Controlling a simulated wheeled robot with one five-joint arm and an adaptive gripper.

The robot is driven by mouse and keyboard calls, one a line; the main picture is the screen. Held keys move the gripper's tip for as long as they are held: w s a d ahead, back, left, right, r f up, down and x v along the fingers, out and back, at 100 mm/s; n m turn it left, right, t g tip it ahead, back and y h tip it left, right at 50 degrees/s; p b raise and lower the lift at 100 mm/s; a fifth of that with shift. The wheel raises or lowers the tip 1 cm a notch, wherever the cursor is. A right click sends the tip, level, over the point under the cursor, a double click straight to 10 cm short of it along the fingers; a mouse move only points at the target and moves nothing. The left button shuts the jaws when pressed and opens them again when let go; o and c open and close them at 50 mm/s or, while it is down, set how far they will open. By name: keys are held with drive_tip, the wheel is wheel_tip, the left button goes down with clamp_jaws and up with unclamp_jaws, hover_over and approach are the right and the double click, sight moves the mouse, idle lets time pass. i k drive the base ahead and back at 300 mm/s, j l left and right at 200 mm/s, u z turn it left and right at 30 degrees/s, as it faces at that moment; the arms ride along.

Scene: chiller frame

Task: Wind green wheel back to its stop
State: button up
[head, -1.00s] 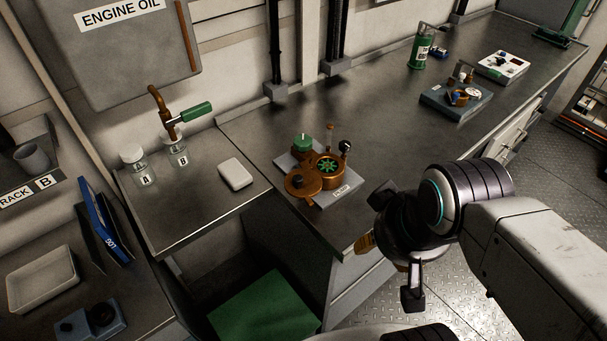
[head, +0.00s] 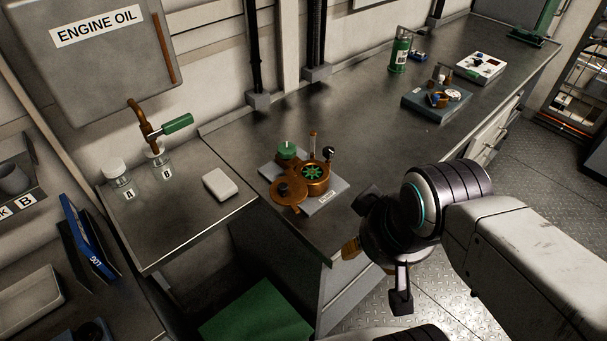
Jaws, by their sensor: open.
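A brass device on a grey plate (head: 332,196) stands near the corner of the steel bench. It has an open round housing with a green spoked wheel (head: 312,171) inside, facing up. A brass round lid or disc (head: 291,191) with a dark centre sits beside it at the front left. A green-topped knob (head: 287,150) stands behind at the left. A black-knobbed lever (head: 329,153) stands at the right. My gripper (head: 374,277) hangs off the bench's front edge, right of and nearer than the device, apart from it. It is open and nothing shows in it.
A blue-grey tray (head: 437,103) and a green canister (head: 399,52) stand farther back. Bare bench lies right of the device.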

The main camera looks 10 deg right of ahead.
sight(286, 150)
drive_tip(key=i+l+u, duration=0.2)
drive_tip(key=l, duration=0.2)
drive_tip(key=l+u, duration=0.2)
drive_tip(key=l, duration=0.15)
drive_tip(key=i+l+u, duration=0.2)
drive_tip(key=l, duration=0.25)
drive_tip(key=k+j, duration=0.05)
